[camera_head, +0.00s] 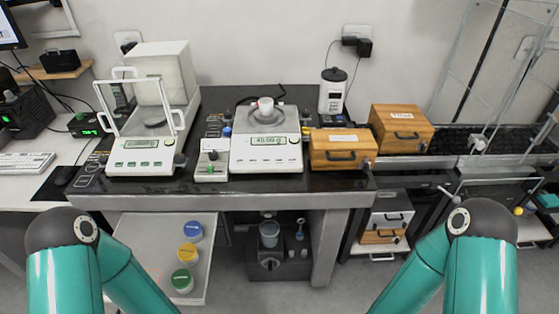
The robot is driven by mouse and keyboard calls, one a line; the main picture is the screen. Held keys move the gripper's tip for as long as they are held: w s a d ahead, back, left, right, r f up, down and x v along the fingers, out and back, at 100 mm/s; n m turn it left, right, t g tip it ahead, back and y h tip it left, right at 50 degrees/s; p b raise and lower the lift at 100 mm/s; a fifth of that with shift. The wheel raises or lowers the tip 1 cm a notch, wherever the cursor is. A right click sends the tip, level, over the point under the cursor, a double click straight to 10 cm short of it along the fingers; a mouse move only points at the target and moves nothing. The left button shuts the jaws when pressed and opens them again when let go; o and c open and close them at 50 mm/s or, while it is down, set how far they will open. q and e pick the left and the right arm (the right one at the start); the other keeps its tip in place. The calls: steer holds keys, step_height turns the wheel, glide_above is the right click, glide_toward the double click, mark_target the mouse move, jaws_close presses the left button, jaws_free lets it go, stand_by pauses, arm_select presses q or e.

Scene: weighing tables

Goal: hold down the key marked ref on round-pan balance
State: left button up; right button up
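The round-pan balance (266,155) is white and stands on the dark table, right of a balance with a glass shield. Its lit green display shows a number that looks like 45.96 g. A small white cup (265,104) with a reddish mark sits on top at its pan. Keys lie along the front panel below the display, but their labels, including ref, are too small to read. My two teal arms come in at the bottom left and bottom right and run out of the frame. Neither gripper is in view, and nothing of mine touches the balance.
A shielded balance (145,145) stands at left, a small white device (212,160) beside the round-pan balance. Wooden boxes (341,148) (401,127) and a white bottle (332,92) stand at right. Several lidded jars (188,253) sit on a low shelf. The table's front edge (230,184) is clear.

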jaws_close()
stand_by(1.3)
